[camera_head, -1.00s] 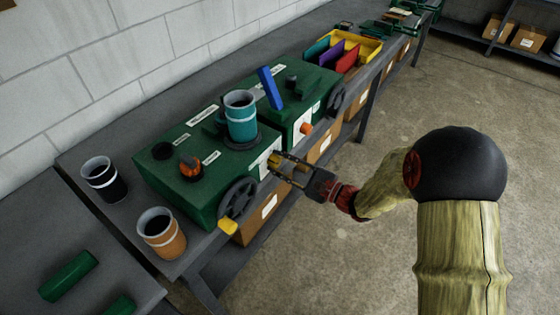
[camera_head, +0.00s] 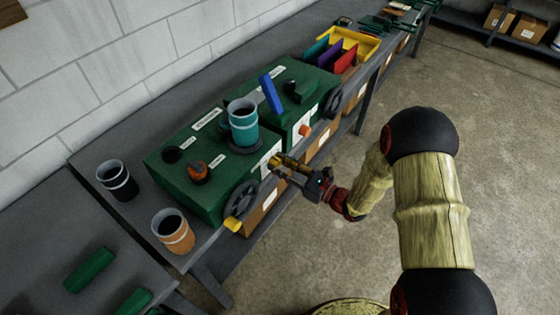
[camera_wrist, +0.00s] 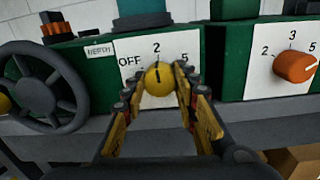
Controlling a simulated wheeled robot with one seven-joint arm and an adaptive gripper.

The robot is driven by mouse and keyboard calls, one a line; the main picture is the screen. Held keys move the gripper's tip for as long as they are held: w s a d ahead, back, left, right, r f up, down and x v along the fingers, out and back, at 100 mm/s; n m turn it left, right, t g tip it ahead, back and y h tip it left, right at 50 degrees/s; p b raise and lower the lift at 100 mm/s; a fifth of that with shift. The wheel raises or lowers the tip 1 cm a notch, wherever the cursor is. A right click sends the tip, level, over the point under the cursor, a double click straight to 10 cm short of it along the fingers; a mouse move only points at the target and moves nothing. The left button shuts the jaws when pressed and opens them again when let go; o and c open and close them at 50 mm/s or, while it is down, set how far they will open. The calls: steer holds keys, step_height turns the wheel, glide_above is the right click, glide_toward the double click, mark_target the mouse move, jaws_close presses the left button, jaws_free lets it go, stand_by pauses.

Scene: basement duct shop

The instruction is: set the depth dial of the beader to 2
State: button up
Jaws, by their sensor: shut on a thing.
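A yellow dial (camera_wrist: 158,78) sits on a white plate (camera_wrist: 135,50) marked OFF, 2 and 5 on the front of a green machine (camera_head: 195,195). Its dark pointer line looks near upright, toward the 2. My gripper (camera_wrist: 160,88) is shut on this dial, one finger on each side; in the head view the gripper (camera_head: 284,164) is at the machine's front and hides most of the dial. An orange dial (camera_wrist: 295,66) on the neighbouring green machine (camera_head: 318,95) has marks 2, 3 and 5, and its pointer leans right, toward the 5. I cannot read which machine is the beader.
A black handwheel (camera_wrist: 40,88) stands left of the yellow dial. A teal mug (camera_head: 242,124) stands on top of the machine. A black mug (camera_head: 117,180) and an orange mug (camera_head: 173,231) stand on the bench to the left. The floor at right is clear.

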steer(key=shift+m+p, duration=0.3)
steer(key=shift+m, duration=0.2)
steer(key=o, duration=1.2)
steer(key=shift+c, duration=0.2)
steer(key=v, duration=1.2)
